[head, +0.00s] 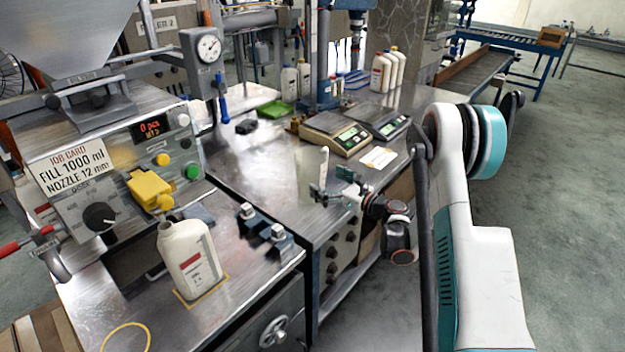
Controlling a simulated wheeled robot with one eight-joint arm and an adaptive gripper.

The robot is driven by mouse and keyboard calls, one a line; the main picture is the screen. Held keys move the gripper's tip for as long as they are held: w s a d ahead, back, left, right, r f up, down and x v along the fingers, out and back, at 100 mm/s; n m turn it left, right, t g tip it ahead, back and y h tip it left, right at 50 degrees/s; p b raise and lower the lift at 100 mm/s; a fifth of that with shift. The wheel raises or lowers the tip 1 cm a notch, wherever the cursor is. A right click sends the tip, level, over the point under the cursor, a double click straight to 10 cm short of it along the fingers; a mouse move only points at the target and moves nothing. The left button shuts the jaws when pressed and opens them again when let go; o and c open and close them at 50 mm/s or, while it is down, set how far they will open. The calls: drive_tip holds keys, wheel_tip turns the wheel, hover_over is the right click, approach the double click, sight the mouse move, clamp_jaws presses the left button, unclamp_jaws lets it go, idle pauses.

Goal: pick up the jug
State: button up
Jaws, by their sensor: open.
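A pale, translucent upright vessel (311,161), which looks like the jug, stands on the steel bench in front of the scales. My gripper (332,184) is at its lower right side, low over the bench edge, with its fingers open and pointing toward the vessel. One finger overlaps the vessel's lower part; I cannot tell whether they touch. A white oil bottle (187,258) with a red and white label stands upright and uncapped inside a yellow square on the nearer bench, well to the left of my gripper.
Two scales (336,131) and a white card (378,157) lie behind my gripper. Dark blue clamps (263,236) stand between the bottle and my gripper. The filling machine (125,150) with its yellow nozzle block (150,189) is at left. Several capped bottles (381,72) stand at the back.

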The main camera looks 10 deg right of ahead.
sight(310, 172)
drive_tip(key=b+x, duration=0.2)
drive_tip(key=x, duration=0.3)
drive_tip(key=shift+w+a, duration=0.1)
drive_tip(key=shift+w, duration=0.25)
drive_tip(key=shift+w+a, duration=0.35)
drive_tip(key=shift+w, duration=0.2)
drive_tip(key=shift+r, duration=0.1)
drive_tip(key=shift+c, duration=0.2)
drive_tip(key=c, duration=0.9)
